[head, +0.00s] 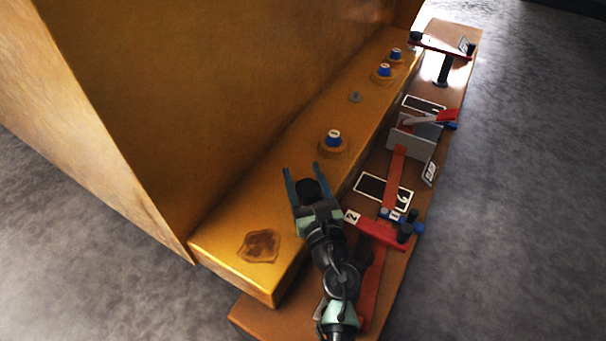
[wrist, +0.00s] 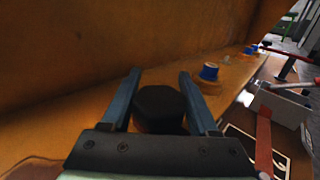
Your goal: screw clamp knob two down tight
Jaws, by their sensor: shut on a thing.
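My gripper (head: 302,168) is over the front part of the yellow casting's ledge (head: 225,245). It is shut on a black knob (head: 308,190), which sits between its two blue-grey fingers. In the wrist view the same dark, round-edged knob (wrist: 160,102) fills the space between the fingers (wrist: 160,72). Its underside is hidden, so I cannot tell whether it sits on a thread. Just right of my gripper, a red clamp bar (head: 380,232) carries a white tag "2" (head: 351,216). Black round parts (head: 405,232) stand at that bar's right end.
Several blue-capped studs (head: 333,137) stand along the ledge below the tall casting wall (head: 190,90). A lower brown board (head: 260,318) on the right holds a grey bracket (head: 412,138), black-framed plates and another red clamp (head: 440,47). Grey floor (head: 520,200) is clear at right.

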